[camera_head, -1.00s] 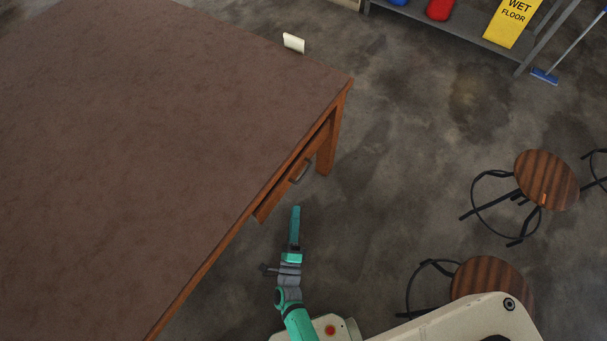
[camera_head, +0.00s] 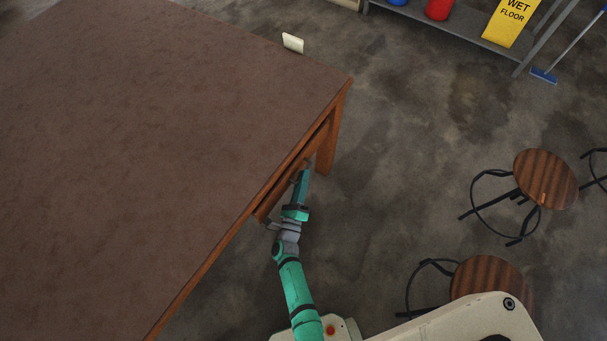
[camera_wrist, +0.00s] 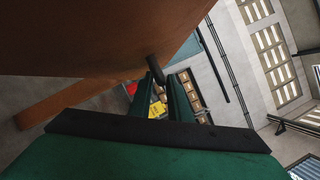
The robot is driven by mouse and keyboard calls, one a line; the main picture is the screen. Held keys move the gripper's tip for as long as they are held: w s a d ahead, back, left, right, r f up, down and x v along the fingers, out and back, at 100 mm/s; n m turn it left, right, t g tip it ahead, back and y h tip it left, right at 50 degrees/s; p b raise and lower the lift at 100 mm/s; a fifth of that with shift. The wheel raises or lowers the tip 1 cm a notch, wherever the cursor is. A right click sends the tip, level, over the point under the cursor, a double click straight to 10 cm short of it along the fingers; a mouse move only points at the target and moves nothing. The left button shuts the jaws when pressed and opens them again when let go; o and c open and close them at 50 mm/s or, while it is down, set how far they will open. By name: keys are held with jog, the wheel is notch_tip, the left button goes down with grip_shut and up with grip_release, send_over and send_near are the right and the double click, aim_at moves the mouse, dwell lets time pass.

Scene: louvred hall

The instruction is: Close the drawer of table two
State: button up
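The brown table (camera_head: 150,130) fills the left of the head view. Its wooden drawer (camera_head: 264,209) sticks out a little from under the top's right edge. In the wrist view the drawer front (camera_wrist: 110,45) lies close above my gripper. The dark drawer handle (camera_wrist: 156,70) shows at the tips of my green fingers (camera_wrist: 161,92). The fingers are apart, with a gap between them and nothing held. In the head view my gripper (camera_head: 304,174) is at the drawer front and hides most of the handle. I cannot tell whether it touches the handle.
A pale card (camera_head: 293,43) stands at the table's far edge, its face unreadable. Stools (camera_head: 546,179) (camera_head: 490,280) stand to the right. A grey shelf (camera_head: 470,35) with a yellow wet-floor sign (camera_head: 512,22) is at the back. Floor between table and stools is clear.

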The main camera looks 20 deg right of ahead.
aim_at(291, 168)
jog(key=shift+x, duration=0.8)
jog(key=shift+c, duration=0.3)
grip_shut()
jog(key=shift+w+a, duration=0.75)
jog(key=shift+w, duration=0.2)
jog(key=shift+w+a, duration=0.75)
jog(key=shift+w, duration=0.2)
jog(key=shift+o, duration=0.3)
grip_release()
jog(key=shift+w, duration=0.1)
jog(key=shift+a, duration=0.1)
jog(key=v, duration=1.1)
